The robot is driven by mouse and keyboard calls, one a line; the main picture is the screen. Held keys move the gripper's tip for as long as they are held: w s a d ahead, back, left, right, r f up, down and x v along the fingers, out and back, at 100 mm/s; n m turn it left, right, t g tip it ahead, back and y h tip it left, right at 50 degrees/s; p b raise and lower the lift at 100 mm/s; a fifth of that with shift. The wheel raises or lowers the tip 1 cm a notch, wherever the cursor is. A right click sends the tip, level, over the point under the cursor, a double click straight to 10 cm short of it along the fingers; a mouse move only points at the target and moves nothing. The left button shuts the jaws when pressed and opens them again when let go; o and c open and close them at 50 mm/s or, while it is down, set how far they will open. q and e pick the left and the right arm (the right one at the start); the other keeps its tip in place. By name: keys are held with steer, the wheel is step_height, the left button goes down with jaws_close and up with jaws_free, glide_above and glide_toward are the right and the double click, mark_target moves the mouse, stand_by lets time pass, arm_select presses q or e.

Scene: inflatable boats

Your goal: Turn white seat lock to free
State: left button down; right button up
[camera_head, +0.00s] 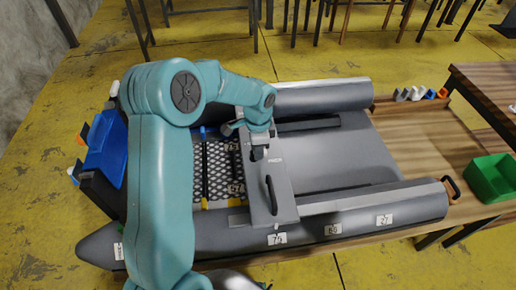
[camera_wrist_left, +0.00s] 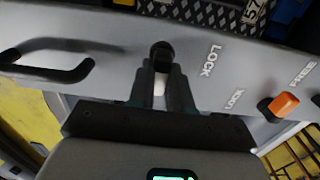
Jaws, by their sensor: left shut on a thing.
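The white seat lock (camera_wrist_left: 159,86) shows as a small white piece between my left gripper's fingers in the left wrist view, with a black end beyond the fingertips. My left gripper (camera_wrist_left: 160,70) is shut on it, and the fingers hide most of the lock. The word LOCK is printed on the grey seat (camera_wrist_left: 115,50) just right of it. In the head view my left gripper (camera_head: 258,152) reaches down onto the grey seat (camera_head: 268,190) across the boat; the white lock cannot be made out there. My right gripper is not in view.
An orange lock (camera_wrist_left: 284,104) sits further right on the seat, near FREE and LOCK labels. A black handle (camera_wrist_left: 45,62) is at the left. The grey inflatable boat (camera_head: 420,203) lies on a wooden table. A green bin (camera_head: 490,178) stands at the right.

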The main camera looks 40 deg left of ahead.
arm_select(q)
steer(key=c, duration=1)
jaws_free()
steer(key=shift+w+r, duration=0.1)
steer(key=shift+r, duration=0.1)
steer(key=shift+c, duration=0.2)
steer(key=shift+f, duration=0.1)
step_height(320, 180, up, 16)
steer(key=shift+r+p, duration=0.25)
steer(key=shift+p, duration=0.05)
